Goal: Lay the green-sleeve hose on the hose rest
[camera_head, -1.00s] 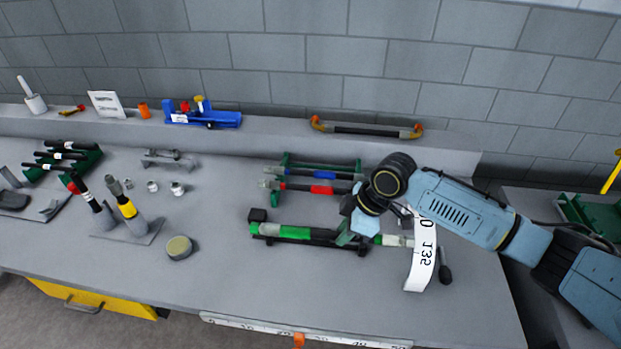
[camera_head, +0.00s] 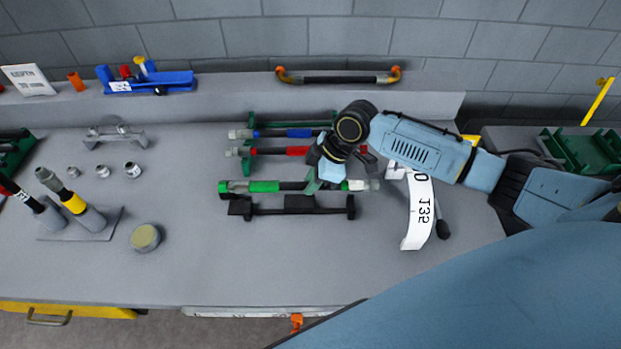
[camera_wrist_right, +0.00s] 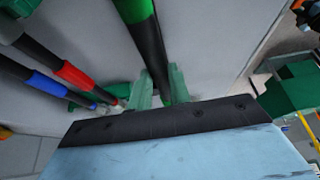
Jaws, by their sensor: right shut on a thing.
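The green-sleeve hose (camera_head: 264,186) is black with a bright green sleeve and metal ends, lying level left to right. My right gripper (camera_head: 314,182) is shut on its black part, right of the sleeve. In the right wrist view, the fingers (camera_wrist_right: 160,88) grip the hose (camera_wrist_right: 150,48). The hose is just behind a black stand (camera_head: 268,211); whether they touch is unclear. Behind it, a green rack (camera_head: 249,163) carries a blue-sleeve hose (camera_head: 299,133) and a red-sleeve hose (camera_head: 296,151). I cannot tell which support is called the hose rest. My left gripper is out of view.
A white curved scale (camera_head: 419,212) and a dark knob stand right of the black stand. A round tin (camera_head: 145,237), small metal fittings (camera_head: 132,169) and a yellow-banded tool (camera_head: 75,203) are at left. The bench front is clear.

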